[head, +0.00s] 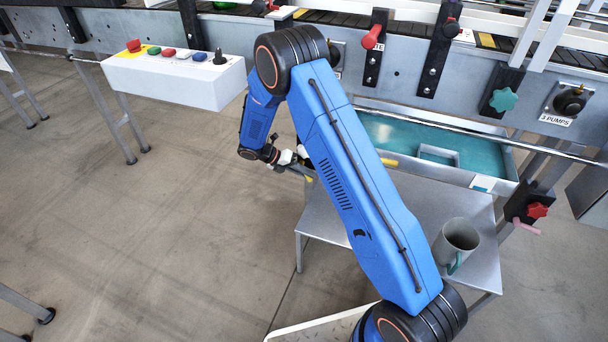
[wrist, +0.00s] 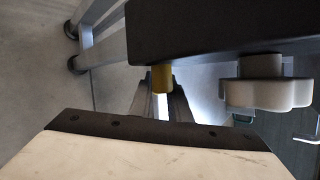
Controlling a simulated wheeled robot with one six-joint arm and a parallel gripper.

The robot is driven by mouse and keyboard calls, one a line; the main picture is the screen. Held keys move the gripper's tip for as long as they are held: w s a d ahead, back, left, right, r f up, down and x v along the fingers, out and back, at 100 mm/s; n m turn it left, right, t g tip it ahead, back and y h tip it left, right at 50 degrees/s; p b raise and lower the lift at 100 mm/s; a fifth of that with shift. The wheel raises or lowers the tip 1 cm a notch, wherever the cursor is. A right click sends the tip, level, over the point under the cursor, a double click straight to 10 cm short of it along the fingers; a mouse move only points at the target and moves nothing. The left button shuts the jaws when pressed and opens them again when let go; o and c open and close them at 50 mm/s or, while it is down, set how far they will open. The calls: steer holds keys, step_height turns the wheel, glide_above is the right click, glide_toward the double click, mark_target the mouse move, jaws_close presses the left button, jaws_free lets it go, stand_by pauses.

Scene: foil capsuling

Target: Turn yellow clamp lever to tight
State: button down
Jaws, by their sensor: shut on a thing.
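In the wrist view, the yellow clamp lever (wrist: 162,78) sticks out below a dark clamp block (wrist: 200,30). A pale lobed knob (wrist: 268,93) sits on the same block, to the right of the lever. My gripper (wrist: 161,104) is shut on the lever, with its dark fingers on either side of the yellow end. The lever's far end and pivot are hidden. In the head view, my gripper (head: 303,169) is small and low beside the blue arm, which covers much of the clamp area.
In the head view, a metal side table (head: 400,200) holds a grey mug (head: 458,236). A teal tray (head: 400,135) is behind the arm. A white button box (head: 175,78) is at left, and a red-knobbed clamp (head: 537,210) at right. The floor at left is mostly clear.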

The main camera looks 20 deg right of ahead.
steer(key=shift+s+d+r+n+g+h, duration=0.1)
steer(key=shift+r+n+g+h, duration=0.2)
steer(key=shift+h, duration=0.45)
steer(key=shift+d+r+n+g+h, duration=0.1)
steer(key=shift+n+g+h, duration=0.1)
steer(key=shift+g+h, duration=0.4)
steer(key=shift+r+h, duration=0.1)
steer(key=shift+h, duration=0.15)
steer(key=c, duration=1.7)
jaws_free()
